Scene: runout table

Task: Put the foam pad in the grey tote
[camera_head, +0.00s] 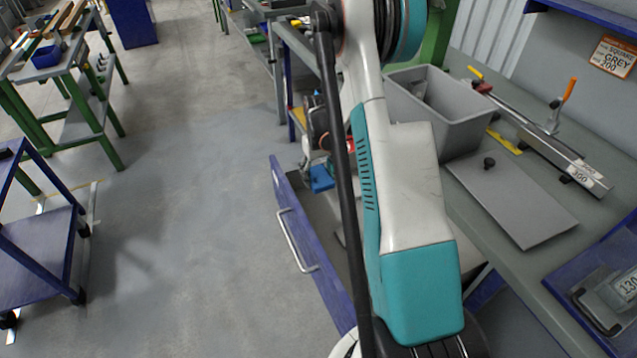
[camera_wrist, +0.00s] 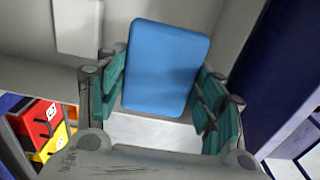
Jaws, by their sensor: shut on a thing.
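The blue foam pad (camera_wrist: 165,66) is between the two teal-padded fingers of my gripper (camera_wrist: 163,92) in the wrist view, and the gripper is shut on it. In the head view the pad (camera_head: 321,179) shows small, below my gripper, at the inner end of the open drawer. My arm hides part of that area. The grey tote (camera_head: 478,133) stands open on the bench to the right of my arm. Part of its inside shows, with a grey shape against the far left wall; its floor is largely hidden.
The open drawer (camera_head: 291,222) with a blue front juts out below the bench. A flat grey lid (camera_head: 512,203) with a black knob lies in front of the tote. A measuring rail (camera_head: 545,150) runs behind. Red and yellow things (camera_wrist: 45,125) show at left in the wrist view.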

